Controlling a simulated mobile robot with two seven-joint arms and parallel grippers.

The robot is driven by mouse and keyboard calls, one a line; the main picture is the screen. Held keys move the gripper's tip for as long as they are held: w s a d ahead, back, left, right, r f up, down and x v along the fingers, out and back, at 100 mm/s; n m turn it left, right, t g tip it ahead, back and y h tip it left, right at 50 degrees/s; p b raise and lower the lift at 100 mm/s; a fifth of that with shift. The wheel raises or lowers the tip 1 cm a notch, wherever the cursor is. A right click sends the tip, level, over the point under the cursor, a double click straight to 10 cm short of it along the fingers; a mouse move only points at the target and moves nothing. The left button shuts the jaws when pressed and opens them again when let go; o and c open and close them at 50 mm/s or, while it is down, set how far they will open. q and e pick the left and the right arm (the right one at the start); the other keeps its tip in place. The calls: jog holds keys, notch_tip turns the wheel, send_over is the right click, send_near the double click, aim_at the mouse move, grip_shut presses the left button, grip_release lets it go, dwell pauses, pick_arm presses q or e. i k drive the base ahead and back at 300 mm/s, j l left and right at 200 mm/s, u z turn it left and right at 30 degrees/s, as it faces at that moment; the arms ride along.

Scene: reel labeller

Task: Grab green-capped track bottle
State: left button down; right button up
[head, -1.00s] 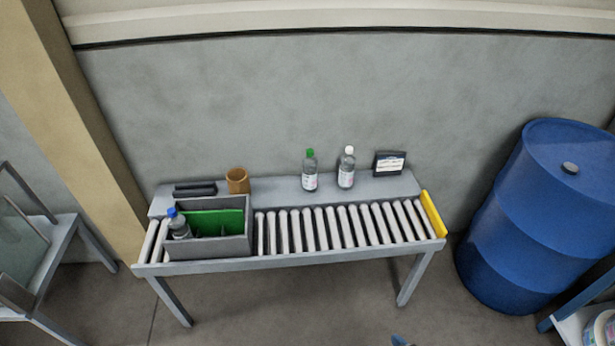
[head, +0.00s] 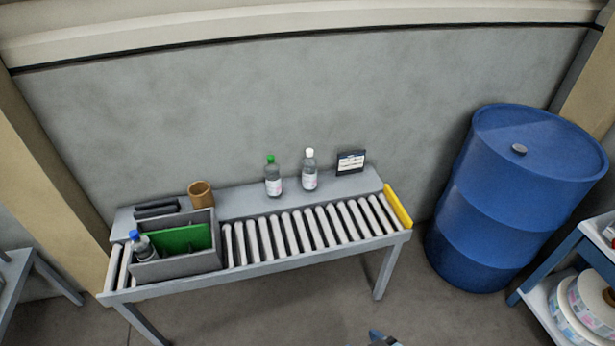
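The green-capped bottle (head: 273,178) stands upright on the grey back shelf (head: 235,197) of the roller track. It is clear with a pale label. A white-capped bottle (head: 309,171) stands just to its right, apart from it. A blue-capped bottle (head: 141,246) sits in the left part of a grey crate (head: 178,266) on the track's left end. Neither of my grippers can be made out. A small blue-grey piece, perhaps part of my arm, shows at the bottom edge.
The rollers (head: 300,232) right of the crate are bare, ending at a yellow stop (head: 398,206). A brown cup (head: 200,194) and a small sign (head: 351,162) share the shelf. A blue drum (head: 480,220) stands right, beside a rack with label reels (head: 567,315). Floor in front is clear.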

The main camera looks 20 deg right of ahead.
aim_at(273, 178)
jog(key=i+j+u, duration=0.2)
jog(key=i+j, duration=1.25)
